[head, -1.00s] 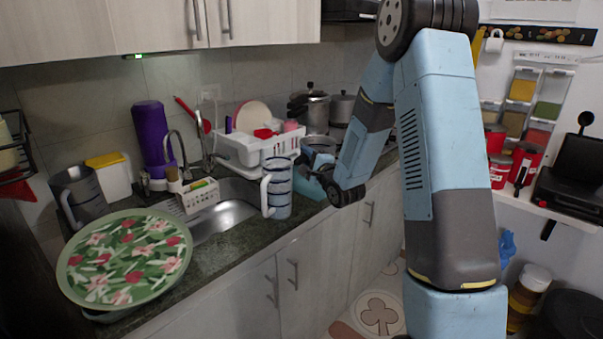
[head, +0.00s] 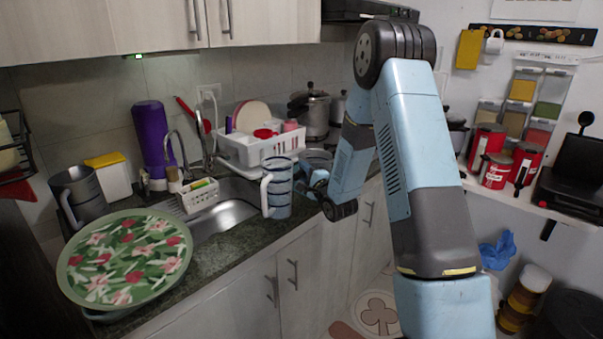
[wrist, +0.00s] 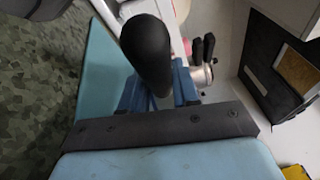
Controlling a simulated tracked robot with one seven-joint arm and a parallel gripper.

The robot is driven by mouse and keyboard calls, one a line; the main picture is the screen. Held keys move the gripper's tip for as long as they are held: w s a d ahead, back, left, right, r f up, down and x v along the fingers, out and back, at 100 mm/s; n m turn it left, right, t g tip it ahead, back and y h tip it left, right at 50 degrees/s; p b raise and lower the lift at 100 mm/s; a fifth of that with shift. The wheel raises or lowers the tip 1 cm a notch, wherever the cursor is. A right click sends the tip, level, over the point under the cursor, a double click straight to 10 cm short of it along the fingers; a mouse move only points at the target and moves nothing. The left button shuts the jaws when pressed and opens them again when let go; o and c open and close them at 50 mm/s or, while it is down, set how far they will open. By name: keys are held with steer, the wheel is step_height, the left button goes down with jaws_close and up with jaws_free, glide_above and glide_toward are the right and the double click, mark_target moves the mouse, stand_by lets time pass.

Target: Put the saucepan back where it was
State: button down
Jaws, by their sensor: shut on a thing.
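The saucepan (head: 317,157) shows as a grey round rim behind my arm, beside the striped jug, at the counter's right part. My gripper (head: 314,180) is just in front of it, partly hidden by my forearm. In the wrist view its black handle (wrist: 148,55) rises between the blue fingers of my gripper (wrist: 160,95), which are shut on it. Most of the pan's body is hidden in both views. I cannot tell whether its base touches the counter.
A striped jug (head: 278,188) stands close left of the gripper. A white dish rack (head: 262,150) is behind it. Pressure cookers (head: 312,112) stand farther back, and a dark pot (head: 457,133) sits right of my arm. The sink (head: 222,212) and floral tray (head: 125,260) lie left.

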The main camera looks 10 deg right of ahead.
steer(key=c, duration=0.8)
jaws_free()
